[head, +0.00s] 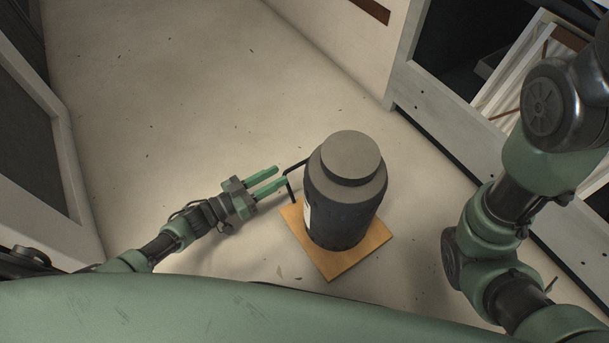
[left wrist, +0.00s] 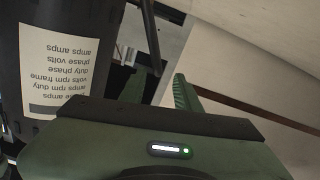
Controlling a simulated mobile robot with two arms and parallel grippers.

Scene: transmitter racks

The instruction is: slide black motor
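The black motor (head: 342,205) is a dark upright cylinder with a grey round top, standing on a square wooden board (head: 332,264). A thin black handle (head: 289,187) sticks out from its left side. My left gripper (head: 282,175) is open at the handle, its two green fingers parallel and apart. In the left wrist view the fingers (left wrist: 158,90) show with a gap, and a dark bar of the handle (left wrist: 151,35) reaches toward that gap. I cannot tell whether they touch. The motor's side with a white label (left wrist: 58,70) is at the left there. My right gripper is out of view.
The pale floor (head: 170,90) is free to the left and behind the motor. A cabinet (head: 440,110) with a dark opening stands at the right, and another pale cabinet (head: 70,180) at the left. My right arm fills the right side.

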